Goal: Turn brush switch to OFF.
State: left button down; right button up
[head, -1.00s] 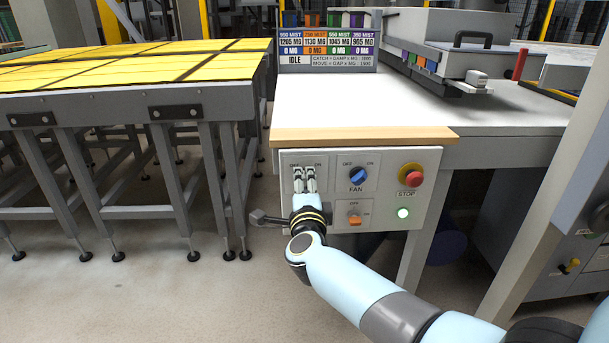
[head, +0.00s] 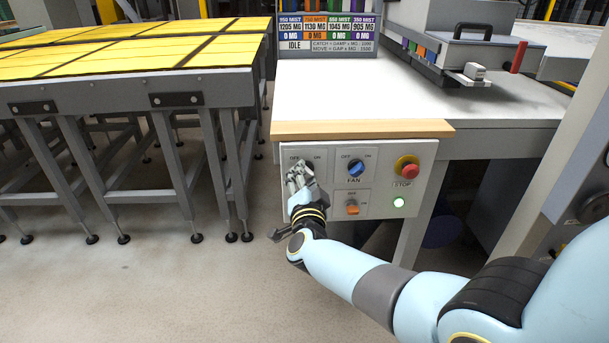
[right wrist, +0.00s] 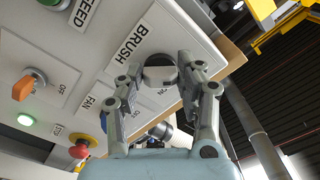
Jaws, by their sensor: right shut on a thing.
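The grey control panel (head: 425,165) is on the front of the white bench. My right gripper (head: 298,176) is at its upper left switch, with its fingers pointing up and tilted to the left. In the right wrist view the brush switch (right wrist: 160,72), a round grey-and-dark knob, sits between the fingertips, and the gripper is shut on it. The BRUSH label (right wrist: 132,42) shows beside it. In the head view the fingers hide most of the knob, so I cannot tell which way it points. OFF and ON marks show above it. My left gripper is not in view.
To the right of the brush switch are the blue fan knob (head: 356,168) and red stop button (head: 408,170). Below are an orange knob (head: 352,207) and a lit green lamp (head: 399,202). A yellow-topped table (head: 130,45) stands left. A display (head: 328,30) reads IDLE.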

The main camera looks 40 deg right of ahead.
jog(key=shift+f+n, duration=0.15)
jog(key=shift+n, duration=0.15)
jog(key=o, duration=1.2)
jog(key=shift+c, duration=0.2)
jog(key=v, duration=1.2)
